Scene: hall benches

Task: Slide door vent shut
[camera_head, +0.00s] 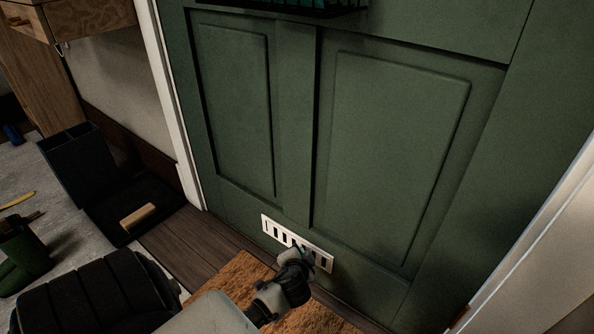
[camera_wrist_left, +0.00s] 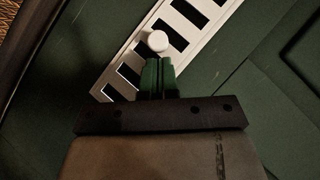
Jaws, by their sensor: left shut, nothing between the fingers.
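The door vent is a white slotted plate (camera_head: 271,229) low on the green door (camera_head: 390,150). Its dark slots show between white bars. In the left wrist view the vent (camera_wrist_left: 205,38) runs diagonally, with a round white knob (camera_wrist_left: 158,41) on it. My left gripper (camera_head: 303,252) is in front of the vent's right half and covers part of it. In the left wrist view the fingers of my left gripper (camera_wrist_left: 158,62) are shut and empty, with their tips right at the knob's lower edge. I cannot tell whether they touch it. My right gripper is not in view.
A brown doormat (camera_head: 238,273) lies on the floor below the vent. A dark tray with a wooden block (camera_head: 138,216) and a dark divided box (camera_head: 78,160) are at left. White door frame (camera_head: 175,110) borders the left.

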